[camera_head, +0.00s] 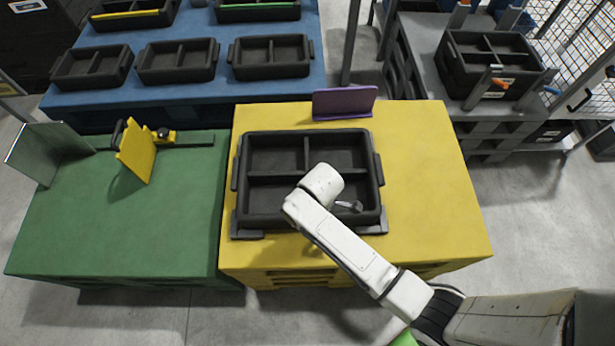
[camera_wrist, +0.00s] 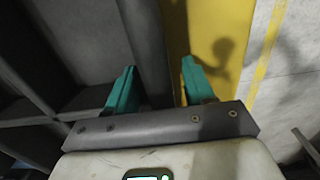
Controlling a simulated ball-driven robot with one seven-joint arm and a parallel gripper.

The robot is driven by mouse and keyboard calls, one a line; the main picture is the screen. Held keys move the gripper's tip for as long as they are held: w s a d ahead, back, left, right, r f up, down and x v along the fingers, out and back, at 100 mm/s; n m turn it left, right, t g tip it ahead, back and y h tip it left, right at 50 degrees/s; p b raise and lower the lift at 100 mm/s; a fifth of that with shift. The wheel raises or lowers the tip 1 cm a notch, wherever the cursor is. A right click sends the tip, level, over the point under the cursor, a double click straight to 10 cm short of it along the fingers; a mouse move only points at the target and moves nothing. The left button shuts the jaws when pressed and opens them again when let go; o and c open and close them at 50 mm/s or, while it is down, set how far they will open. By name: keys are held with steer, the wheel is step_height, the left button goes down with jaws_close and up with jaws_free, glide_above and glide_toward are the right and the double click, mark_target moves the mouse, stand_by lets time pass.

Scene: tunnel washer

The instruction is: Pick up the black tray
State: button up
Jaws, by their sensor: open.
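The black tray (camera_head: 268,223) is a shallow dark box with inner dividers, lying flat on the yellow table (camera_head: 440,180) in the head view. My white wrist is over its right front part and hides some of it. In the wrist view, the tray (camera_wrist: 80,50) fills the left side. My gripper (camera_wrist: 159,66) has two teal fingers, spread apart and empty. One finger appears over the tray side and the other over the yellow surface, with the tray's edge between them in the picture. I cannot tell how high the fingers are above the rim.
A purple plate (camera_head: 344,102) stands behind the tray. Left is a green table (camera_head: 110,225) with a yellow plate (camera_head: 137,151) and a grey panel (camera_head: 45,153). More trays sit on a blue table (camera_head: 215,92) behind. A stacked tray (camera_head: 488,62) stands at back right.

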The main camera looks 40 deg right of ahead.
steer(key=shift+c, duration=0.2)
jaws_close()
steer(key=shift+r, duration=0.1)
stand_by(0.4)
